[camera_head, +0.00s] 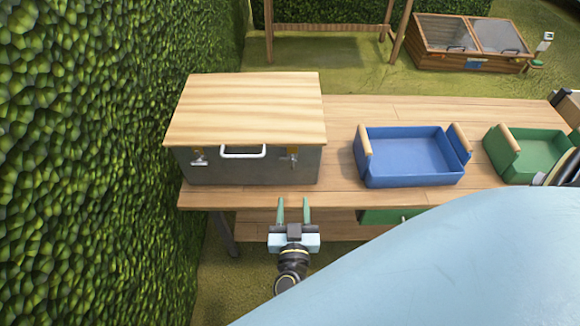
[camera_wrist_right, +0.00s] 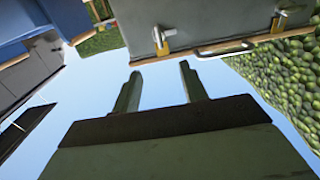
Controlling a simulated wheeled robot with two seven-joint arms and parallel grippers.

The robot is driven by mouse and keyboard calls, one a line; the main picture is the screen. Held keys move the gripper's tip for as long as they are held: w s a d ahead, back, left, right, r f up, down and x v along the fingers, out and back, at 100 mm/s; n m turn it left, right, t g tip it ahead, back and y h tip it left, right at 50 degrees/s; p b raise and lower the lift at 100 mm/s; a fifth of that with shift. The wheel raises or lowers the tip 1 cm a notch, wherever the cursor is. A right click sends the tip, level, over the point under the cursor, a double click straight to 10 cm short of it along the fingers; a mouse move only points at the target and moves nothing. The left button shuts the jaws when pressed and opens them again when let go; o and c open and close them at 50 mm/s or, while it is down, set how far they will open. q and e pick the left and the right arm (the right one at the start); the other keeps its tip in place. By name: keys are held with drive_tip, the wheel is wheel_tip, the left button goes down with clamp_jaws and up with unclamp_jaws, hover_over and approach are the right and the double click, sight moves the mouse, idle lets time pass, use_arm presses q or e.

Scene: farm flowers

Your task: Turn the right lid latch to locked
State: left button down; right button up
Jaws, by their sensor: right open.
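A grey box (camera_head: 245,170) with a light wooden lid (camera_head: 250,105) stands on the wooden table, lid closed. Its right lid latch (camera_head: 291,158), a small metal handle by a brass plate, is on the front near the right corner; it also shows in the right wrist view (camera_wrist_right: 161,42). I cannot tell its exact turn. The left latch (camera_head: 198,159) and a white handle (camera_head: 243,152) are on the same front. My right gripper (camera_head: 293,205) is open and empty, in front of and below the right latch, apart from it; its fingers (camera_wrist_right: 160,78) point toward the box. My left gripper is not in view.
A blue tray (camera_head: 410,181) and a green tray (camera_head: 530,150) stand on the table (camera_head: 340,185) right of the box. A hedge (camera_head: 110,150) rises close at the left. A cold frame (camera_head: 468,60) is at the back right. Space before the box front is clear.

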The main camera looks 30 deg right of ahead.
sight(293, 163)
drive_tip(key=b+x, duration=0.1)
drive_tip(key=x, duration=1.1)
drive_tip(key=shift+a, duration=0.1)
drive_tip(key=shift+w+d, duration=0.35)
drive_tip(key=shift+w, duration=0.15)
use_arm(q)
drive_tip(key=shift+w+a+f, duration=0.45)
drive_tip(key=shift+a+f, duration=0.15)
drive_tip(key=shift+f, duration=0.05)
use_arm(e)
clamp_jaws()
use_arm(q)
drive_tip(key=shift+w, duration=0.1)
